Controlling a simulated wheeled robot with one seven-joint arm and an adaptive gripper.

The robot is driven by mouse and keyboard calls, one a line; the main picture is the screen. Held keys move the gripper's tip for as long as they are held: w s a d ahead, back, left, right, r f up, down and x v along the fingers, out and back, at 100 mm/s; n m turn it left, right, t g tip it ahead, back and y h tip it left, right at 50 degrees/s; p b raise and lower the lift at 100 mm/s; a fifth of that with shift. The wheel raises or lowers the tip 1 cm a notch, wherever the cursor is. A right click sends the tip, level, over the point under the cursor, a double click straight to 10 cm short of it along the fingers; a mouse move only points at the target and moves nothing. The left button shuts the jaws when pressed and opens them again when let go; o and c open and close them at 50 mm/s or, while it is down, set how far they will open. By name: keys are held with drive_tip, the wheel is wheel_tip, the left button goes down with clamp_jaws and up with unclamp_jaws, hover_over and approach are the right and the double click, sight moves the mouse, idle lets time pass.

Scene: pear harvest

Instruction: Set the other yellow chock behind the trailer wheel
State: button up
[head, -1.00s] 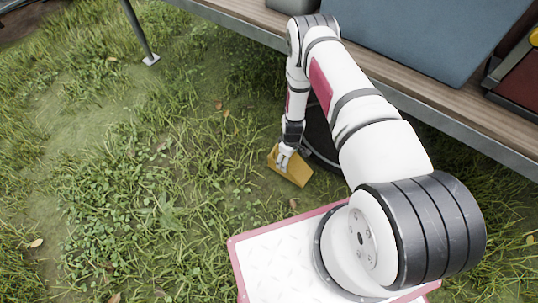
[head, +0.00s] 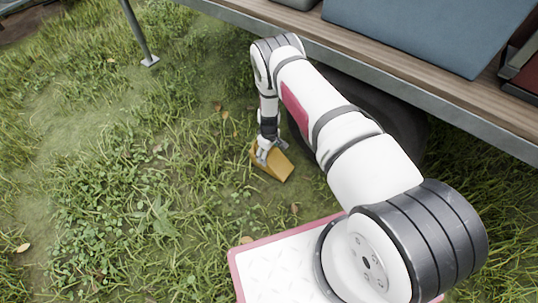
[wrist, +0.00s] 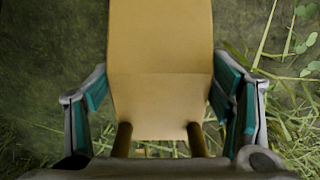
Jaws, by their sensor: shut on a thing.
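The yellow chock (head: 276,168) is a wedge low over the grass, to the left of the dark trailer wheel (head: 395,112). A strip of grass shows between chock and wheel. My gripper (head: 270,151) reaches down from above and is shut on the chock. In the wrist view the chock (wrist: 160,45) fills the middle, between the teal-padded fingers of my gripper (wrist: 160,100). Whether the chock touches the ground is hard to tell. My arm hides part of the wheel. The other chock is not visible.
The trailer's wooden deck and metal edge (head: 460,108) overhang the wheel. A metal support leg (head: 138,32) with a foot plate stands at upper left. A blue box (head: 415,30) sits on the deck. Open grass lies to the left.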

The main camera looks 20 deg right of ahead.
drive_tip(key=shift+f, duration=0.1)
drive_tip(key=o, duration=1.7)
